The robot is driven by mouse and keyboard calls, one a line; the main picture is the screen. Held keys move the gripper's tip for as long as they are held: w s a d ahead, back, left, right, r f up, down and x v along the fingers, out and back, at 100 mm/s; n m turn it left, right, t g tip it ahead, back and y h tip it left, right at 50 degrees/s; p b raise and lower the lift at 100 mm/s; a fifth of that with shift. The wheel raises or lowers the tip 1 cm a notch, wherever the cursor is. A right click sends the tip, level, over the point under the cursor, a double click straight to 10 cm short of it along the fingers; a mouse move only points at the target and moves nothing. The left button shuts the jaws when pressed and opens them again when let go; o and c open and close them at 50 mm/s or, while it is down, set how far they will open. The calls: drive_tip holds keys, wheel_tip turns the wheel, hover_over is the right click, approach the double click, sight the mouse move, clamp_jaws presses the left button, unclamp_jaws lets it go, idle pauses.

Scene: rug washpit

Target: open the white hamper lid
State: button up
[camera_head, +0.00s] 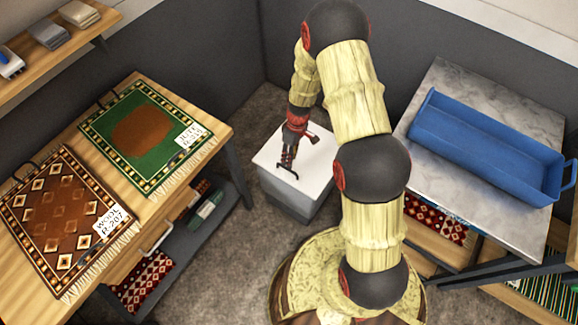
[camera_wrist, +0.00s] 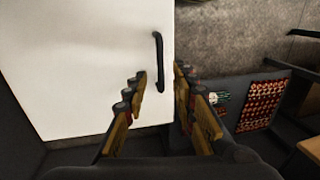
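The hamper has a white lid (camera_head: 316,166) and a grey body (camera_head: 300,204), and stands on the floor near the back corner. The lid looks flat and shut. A dark bar handle (camera_head: 287,173) is near its front left edge. In the wrist view the white lid (camera_wrist: 85,65) fills the left, with the black handle (camera_wrist: 159,62) near its edge. My gripper (camera_head: 288,160) is above the lid at the handle. In the wrist view my gripper (camera_wrist: 161,73) has its fingers apart, one on each side of the handle's line. I cannot tell whether they touch it.
A wooden table (camera_head: 215,130) with two patterned rugs stands left. A marble-topped table (camera_head: 440,85) with a blue tray (camera_head: 480,150) stands right. Grey walls (camera_head: 215,50) close off the back. Carpeted floor (camera_head: 235,240) is free in front of the hamper.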

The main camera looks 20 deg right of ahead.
sight(288, 169)
drive_tip(key=f, duration=0.1)
drive_tip(key=f+b, duration=0.1)
drive_tip(key=f, duration=0.1)
drive_tip(key=a+f, duration=0.1)
drive_tip(key=f, duration=0.1)
drive_tip(key=shift+s+f, duration=0.15)
drive_tip(key=shift+s, duration=0.2)
drive_tip(key=c, duration=0.3)
drive_tip(key=c, duration=0.4)
drive_tip(key=shift+d, duration=0.1)
clamp_jaws()
